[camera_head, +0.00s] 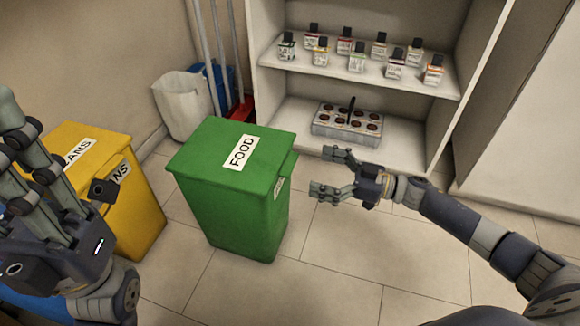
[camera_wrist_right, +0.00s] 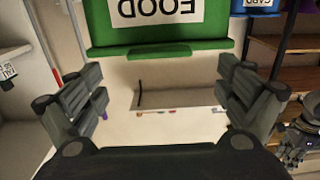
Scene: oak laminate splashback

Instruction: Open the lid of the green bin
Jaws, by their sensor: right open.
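The green bin (camera_head: 238,200) stands on the tiled floor in the middle of the head view, with a white FOOD label on its lid (camera_head: 225,145). The lid is shut. In the right wrist view the green bin (camera_wrist_right: 165,30) shows upside down at the top, with a green edge below the label. My right gripper (camera_head: 325,172) is open and empty, to the right of the bin, its fingers pointing at it and apart from it. In the right wrist view its fingers (camera_wrist_right: 165,95) are spread wide. My left gripper (camera_head: 45,180) is at the left edge; I cannot tell its opening.
A yellow bin (camera_head: 135,205) labelled CANS stands left of the green one, partly behind my left arm. A white bin (camera_head: 183,105) and poles stand behind. A shelf (camera_head: 400,80) with several small bottles and a tray (camera_head: 347,125) is at the back. Floor (camera_head: 350,265) at front right is clear.

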